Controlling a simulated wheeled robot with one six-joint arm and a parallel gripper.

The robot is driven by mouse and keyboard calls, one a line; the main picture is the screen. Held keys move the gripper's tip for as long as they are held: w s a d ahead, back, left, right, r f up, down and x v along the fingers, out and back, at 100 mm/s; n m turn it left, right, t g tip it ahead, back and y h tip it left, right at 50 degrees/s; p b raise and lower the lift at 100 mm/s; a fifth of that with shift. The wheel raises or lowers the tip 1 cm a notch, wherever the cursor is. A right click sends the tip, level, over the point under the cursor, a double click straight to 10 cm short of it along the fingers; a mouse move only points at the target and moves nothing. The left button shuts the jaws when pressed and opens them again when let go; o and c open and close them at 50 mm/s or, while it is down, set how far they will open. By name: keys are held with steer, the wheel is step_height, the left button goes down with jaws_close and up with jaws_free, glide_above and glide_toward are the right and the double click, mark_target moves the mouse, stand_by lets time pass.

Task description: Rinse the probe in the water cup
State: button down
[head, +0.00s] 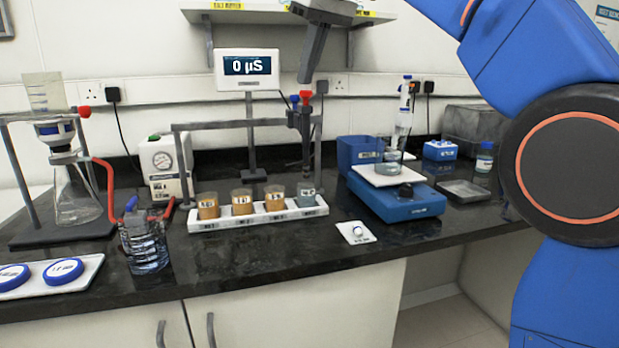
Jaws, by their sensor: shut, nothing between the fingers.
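The probe (305,150) is a dark upright rod beside the right end of a grey rail. Its lower end comes down at the rightmost cup; I cannot tell whether the tip is inside. That cup (306,190) holds a bluish clear liquid, and its label is too small to read surely. Three cups of orange-brown liquid (242,204) stand left of it in the same white rack (258,218). My gripper (305,80) points down just above the probe's red and blue tops. It is shut and empty, apart from the probe as far as I can see.
A meter display (248,66) reads 0 µS behind the rack. A blue stirrer (396,205) with a beaker stands right. A shelf (280,14) hangs above. The front counter is mostly clear.

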mark_target(308, 98)
steer(key=shift+f, duration=0.4)
steer(key=shift+f, duration=2.7)
steer(key=shift+r, duration=3.5)
steer(key=s+d+f+m+h, duration=0.1)
steer(key=s+d+f+m, duration=0.1)
steer(key=s+d+f, duration=0.55)
steer(key=s+d+f+m+t+h, duration=0.1)
steer(key=s+d+f+m, duration=0.3)
steer(key=d+f, duration=0.65)
steer(key=s+d+f+m, duration=0.1)
steer(key=s+d+f, duration=0.55)
steer(key=f, duration=0.55)
steer(key=s+d+f+m, duration=0.1)
steer(key=s+d+f, duration=0.1)
steer(key=s+f, duration=0.4)
steer(key=s+d+f+m+h, duration=0.1)
steer(key=s+d+f, duration=0.2)
steer(key=s+f, duration=0.3)
step_height(308, 98, down, 6)
steer(key=shift+r+t, duration=0.15)
steer(key=shift+t, duration=0.15)
